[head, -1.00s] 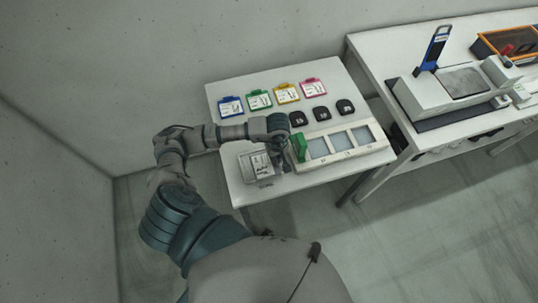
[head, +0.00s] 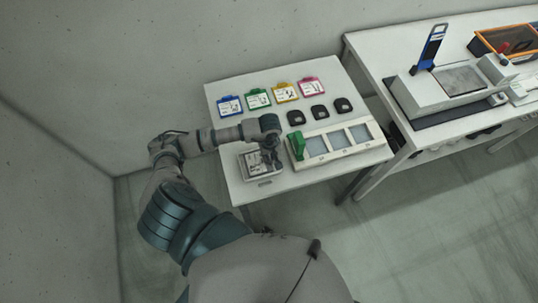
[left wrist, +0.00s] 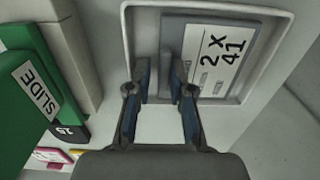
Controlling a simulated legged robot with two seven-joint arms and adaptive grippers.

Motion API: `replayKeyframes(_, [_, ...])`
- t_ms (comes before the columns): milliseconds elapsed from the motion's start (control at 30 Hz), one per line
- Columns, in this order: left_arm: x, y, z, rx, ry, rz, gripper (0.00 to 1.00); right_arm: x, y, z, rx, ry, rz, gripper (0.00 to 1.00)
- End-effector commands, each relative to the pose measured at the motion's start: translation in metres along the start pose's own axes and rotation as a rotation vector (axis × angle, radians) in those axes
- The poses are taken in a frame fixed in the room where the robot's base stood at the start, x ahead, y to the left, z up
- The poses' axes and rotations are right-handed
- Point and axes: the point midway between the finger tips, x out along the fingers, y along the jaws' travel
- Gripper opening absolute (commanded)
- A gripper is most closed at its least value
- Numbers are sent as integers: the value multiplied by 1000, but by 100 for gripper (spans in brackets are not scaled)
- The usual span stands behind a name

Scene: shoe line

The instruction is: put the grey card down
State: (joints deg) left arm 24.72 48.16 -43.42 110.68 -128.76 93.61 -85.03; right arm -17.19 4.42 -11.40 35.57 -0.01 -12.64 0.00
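The grey card (left wrist: 207,87) has a white label reading "2 X 41" in the left wrist view. It lies in a shallow white tray (left wrist: 129,45), which shows in the head view (head: 266,182) at the table's front left. My left gripper (left wrist: 163,72) is over the tray with its two fingers apart, at the card's left side in the wrist view; in the head view the gripper (head: 272,160) partly hides the tray's right side. I see a gap between the fingertips. My right gripper is not in view.
A pale fixture with several windows (head: 336,153) and a green "SLIDE" handle (head: 298,146) stands just right of the tray. Black pieces (head: 319,112) and coloured cards (head: 286,92) lie behind. A second table (head: 378,60) with a machine stands at the right.

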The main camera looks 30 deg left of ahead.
Motion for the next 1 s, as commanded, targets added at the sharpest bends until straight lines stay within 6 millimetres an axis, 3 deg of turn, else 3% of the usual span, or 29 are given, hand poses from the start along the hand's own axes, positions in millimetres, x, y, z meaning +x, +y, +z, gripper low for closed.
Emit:
replayKeyframes(133, [-3,0,0,0,1,1,21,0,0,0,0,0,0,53])
replayKeyframes(267, [-18,0,-2,0,2,4,21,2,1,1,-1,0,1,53])
replayKeyframes(700, [-107,0,-2,1,2,4,21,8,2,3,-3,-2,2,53])
replayKeyframes(1000, [-121,-1,-1,-1,0,1,21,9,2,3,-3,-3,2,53])
